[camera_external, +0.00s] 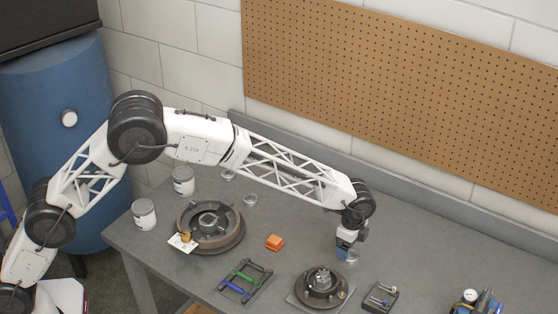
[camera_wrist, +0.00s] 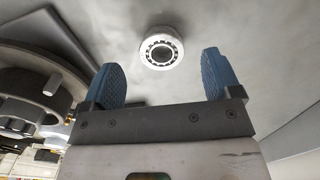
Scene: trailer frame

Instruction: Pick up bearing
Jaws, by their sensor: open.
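In the external view my gripper (camera_external: 346,249) points down low over the right half of the grey table. It largely hides the spot beneath it, where a small pale bit shows; I cannot tell for sure that this is the bearing.
A hub assembly (camera_external: 321,285) stands close in front of my gripper, with a small dark block (camera_external: 381,298) to its right. A brake drum (camera_external: 210,224), an orange block (camera_external: 275,242) and two white jars (camera_external: 144,214) are further left.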

